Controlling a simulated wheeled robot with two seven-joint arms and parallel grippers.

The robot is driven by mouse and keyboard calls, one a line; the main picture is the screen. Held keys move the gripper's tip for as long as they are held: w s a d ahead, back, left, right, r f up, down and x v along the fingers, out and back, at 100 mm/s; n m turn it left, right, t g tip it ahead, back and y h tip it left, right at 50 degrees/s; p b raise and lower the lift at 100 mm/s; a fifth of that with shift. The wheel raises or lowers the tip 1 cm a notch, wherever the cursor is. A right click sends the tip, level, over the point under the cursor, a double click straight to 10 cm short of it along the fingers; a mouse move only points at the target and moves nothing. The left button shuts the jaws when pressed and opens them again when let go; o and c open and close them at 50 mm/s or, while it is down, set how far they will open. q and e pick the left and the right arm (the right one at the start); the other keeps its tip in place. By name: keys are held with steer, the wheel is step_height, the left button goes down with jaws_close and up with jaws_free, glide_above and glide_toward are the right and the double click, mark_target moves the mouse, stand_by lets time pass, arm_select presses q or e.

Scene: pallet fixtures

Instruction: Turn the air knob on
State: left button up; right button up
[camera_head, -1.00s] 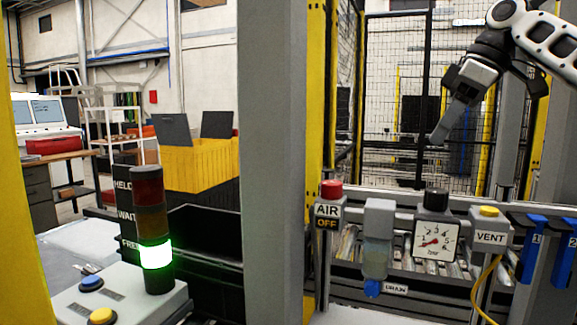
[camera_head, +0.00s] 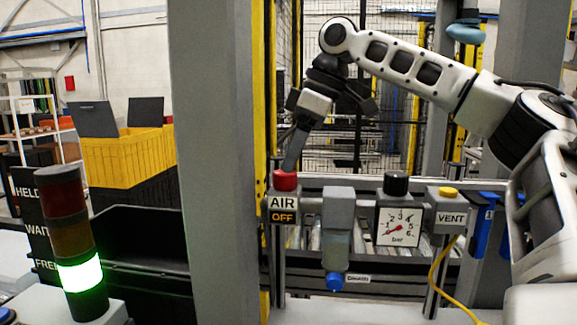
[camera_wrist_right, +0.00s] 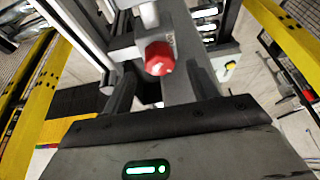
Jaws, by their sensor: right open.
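The red air knob (camera_head: 285,180) sits on top of a grey block with an AIR label, and a plate below reads OFF (camera_head: 284,217). My right gripper (camera_head: 290,165) reaches down from above, with its fingertips at the knob's top in the head view. In the right wrist view, the red knob (camera_wrist_right: 160,58) shows ahead, between the two spread fingers of the open gripper (camera_wrist_right: 160,88). Whether the fingers touch the knob cannot be told. My left gripper is not in view.
Right of the knob stand a grey filter bowl with a blue drain (camera_head: 335,281), a pressure gauge (camera_head: 399,227) with its needle low, and a yellow VENT button (camera_head: 447,192). A stack light (camera_head: 80,272) glows green at the lower left. A grey post (camera_head: 212,150) stands left of the knob.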

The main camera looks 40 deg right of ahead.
mark_target(285, 180)
steer(key=shift+x, duration=1.5)
steer(key=shift+c, duration=0.3)
steer(key=c, duration=0.9)
steer(key=shift+c, duration=0.2)
